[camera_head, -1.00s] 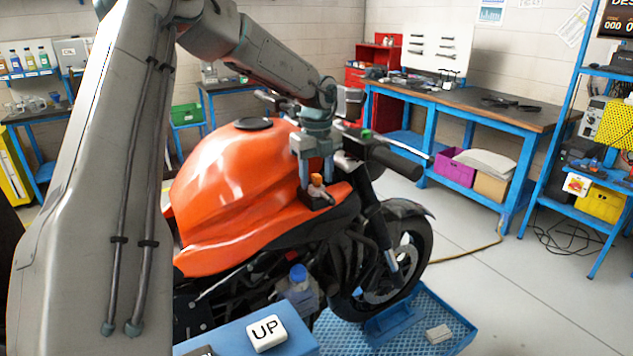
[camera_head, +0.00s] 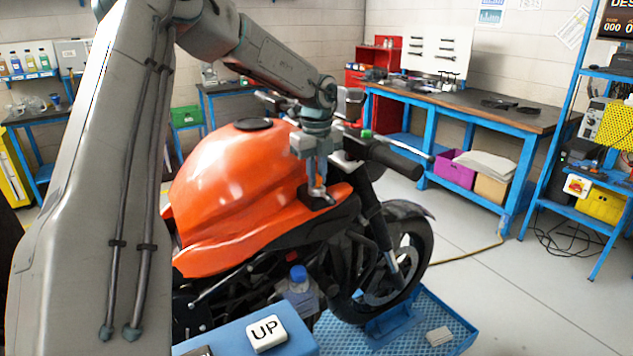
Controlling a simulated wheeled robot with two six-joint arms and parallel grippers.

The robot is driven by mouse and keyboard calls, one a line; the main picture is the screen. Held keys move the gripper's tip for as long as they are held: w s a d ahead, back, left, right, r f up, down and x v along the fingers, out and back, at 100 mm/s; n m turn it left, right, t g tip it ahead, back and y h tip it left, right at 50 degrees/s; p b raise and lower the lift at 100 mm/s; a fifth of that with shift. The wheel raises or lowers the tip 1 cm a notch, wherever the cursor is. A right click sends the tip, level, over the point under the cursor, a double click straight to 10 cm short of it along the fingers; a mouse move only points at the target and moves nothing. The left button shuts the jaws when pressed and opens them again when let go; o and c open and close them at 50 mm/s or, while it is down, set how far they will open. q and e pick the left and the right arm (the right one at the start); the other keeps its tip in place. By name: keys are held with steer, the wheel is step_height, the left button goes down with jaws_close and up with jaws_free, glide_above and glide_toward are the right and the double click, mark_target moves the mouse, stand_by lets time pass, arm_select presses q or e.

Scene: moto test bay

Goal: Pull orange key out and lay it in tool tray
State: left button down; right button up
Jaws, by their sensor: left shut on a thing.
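My left gripper (camera_head: 317,187) reaches down over the orange motorcycle (camera_head: 228,178), at the small dark key switch mount (camera_head: 322,201) in front of the tank. Its fingers are shut on the orange key, low against the mount. The fingers hide the key, so I cannot tell how far it sits in the switch. I cannot make out a tool tray for certain. My right gripper is not in view.
The handlebar grip (camera_head: 395,161) is close to the right of my gripper. A blue panel with an UP button (camera_head: 267,334) is in front. A workbench (camera_head: 470,105) stands behind, and a blue shelf rack (camera_head: 570,196) at right. The floor between is clear.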

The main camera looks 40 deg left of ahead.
arm_select(q)
steer(key=shift+r, duration=0.15)
steer(key=shift+r, duration=0.65)
steer(key=shift+r+p, duration=1)
steer(key=shift+r, duration=1.2)
